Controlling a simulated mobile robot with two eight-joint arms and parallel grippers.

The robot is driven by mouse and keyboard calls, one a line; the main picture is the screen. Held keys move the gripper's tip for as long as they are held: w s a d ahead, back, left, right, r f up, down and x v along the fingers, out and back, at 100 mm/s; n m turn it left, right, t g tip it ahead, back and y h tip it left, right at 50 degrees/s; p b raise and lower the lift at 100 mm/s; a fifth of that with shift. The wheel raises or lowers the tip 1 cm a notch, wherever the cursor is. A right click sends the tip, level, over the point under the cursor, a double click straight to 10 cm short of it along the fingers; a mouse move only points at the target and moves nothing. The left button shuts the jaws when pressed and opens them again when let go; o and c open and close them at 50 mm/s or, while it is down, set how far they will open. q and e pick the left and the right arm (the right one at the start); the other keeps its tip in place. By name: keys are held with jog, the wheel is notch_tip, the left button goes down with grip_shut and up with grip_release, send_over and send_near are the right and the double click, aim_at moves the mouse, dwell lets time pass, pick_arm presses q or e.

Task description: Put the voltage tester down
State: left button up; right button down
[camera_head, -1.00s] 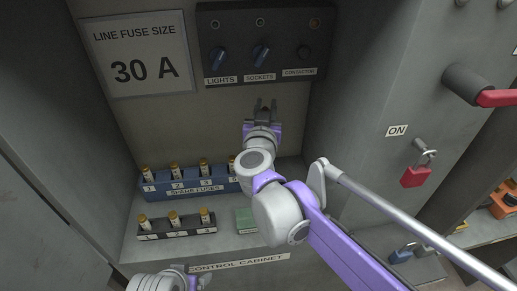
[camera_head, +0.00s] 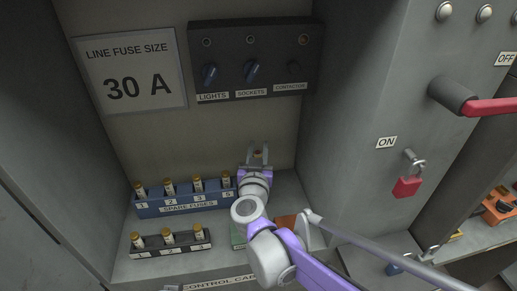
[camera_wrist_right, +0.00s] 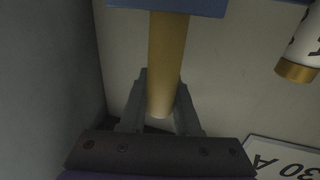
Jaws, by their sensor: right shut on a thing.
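The voltage tester has a tan cylindrical shaft (camera_wrist_right: 168,65) and a blue block (camera_wrist_right: 165,6) at its far end in the right wrist view. My right gripper (camera_head: 258,155) is shut on the tan shaft, inside the cabinet just right of the blue spare-fuse rack. In the head view only a small brownish bit shows between the fingers; the rest is hidden by the gripper. I cannot tell whether the blue block touches the shelf. My left gripper is not in view.
The SPARE FUSES rack (camera_head: 185,208) and a black fuse holder (camera_head: 172,247) stand left of my right gripper. A green item (camera_head: 238,236) and an orange-brown item (camera_head: 286,221) lie partly behind my arm. A switch panel (camera_head: 255,60) is above; the cabinet wall is to the right.

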jog(key=c, duration=0.6)
grip_release()
jog(key=shift+c, duration=0.2)
jog(key=shift+s+r, duration=0.1)
jog(key=shift+r, duration=0.15)
jog(key=s+b, duration=0.1)
jog(key=s, duration=1.1)
jog(key=shift+a, duration=0.4)
jog(key=shift+w+f, duration=0.1)
